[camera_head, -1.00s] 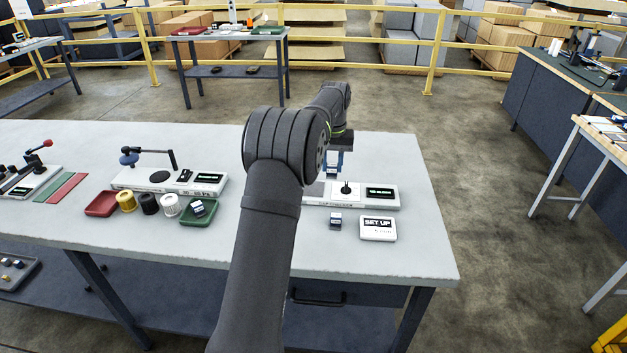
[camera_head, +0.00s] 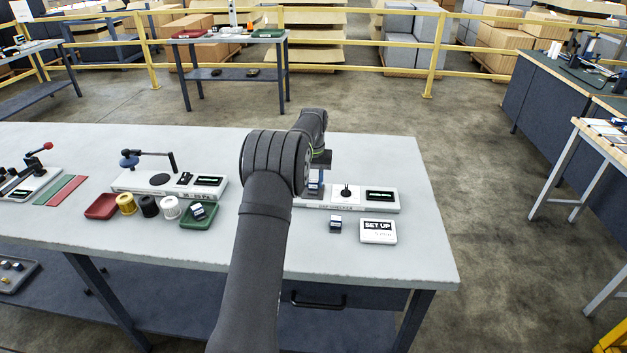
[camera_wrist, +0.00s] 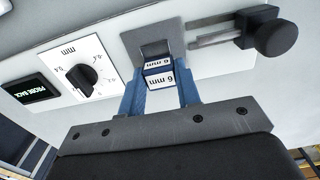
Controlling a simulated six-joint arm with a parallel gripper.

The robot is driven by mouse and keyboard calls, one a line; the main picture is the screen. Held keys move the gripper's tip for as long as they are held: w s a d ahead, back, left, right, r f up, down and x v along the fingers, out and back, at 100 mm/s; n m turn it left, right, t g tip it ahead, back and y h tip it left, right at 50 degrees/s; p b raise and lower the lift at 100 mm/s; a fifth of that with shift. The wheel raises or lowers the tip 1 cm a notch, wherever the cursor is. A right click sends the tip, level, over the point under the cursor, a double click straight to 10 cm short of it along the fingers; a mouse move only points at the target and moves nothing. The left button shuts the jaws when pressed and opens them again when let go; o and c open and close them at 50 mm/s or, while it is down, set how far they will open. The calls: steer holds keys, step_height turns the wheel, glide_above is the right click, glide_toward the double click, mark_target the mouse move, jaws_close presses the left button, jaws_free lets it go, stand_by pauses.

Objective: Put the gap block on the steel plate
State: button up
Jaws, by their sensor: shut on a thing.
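The gap block (camera_wrist: 158,75), a small dark blue block with white "6 mm" labels, is between the two blue fingers of my gripper (camera_wrist: 161,92). The gripper is shut on it. The steel plate (camera_wrist: 151,49), a grey square on the white gap checker, is right behind and under the block in the wrist view. I cannot tell whether the block touches it. In the head view my gripper (camera_head: 315,187) is low over the left part of the gap checker (camera_head: 388,208), and my arm partly hides that part.
The checker has a dial (camera_wrist: 87,75), a display (camera_wrist: 31,90) reading "PROBE BACK" and a black-knobbed probe (camera_wrist: 272,37) close to the plate. Another small block (camera_head: 335,225) and a "SET UP" card (camera_head: 378,237) lie in front. Coloured trays and spools stand to the left.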

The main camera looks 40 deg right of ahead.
mark_target(314, 181)
steer(key=shift+f, duration=0.1)
steer(key=o, duration=1)
step_height(314, 181, up, 12)
steer(key=shift+f, duration=4)
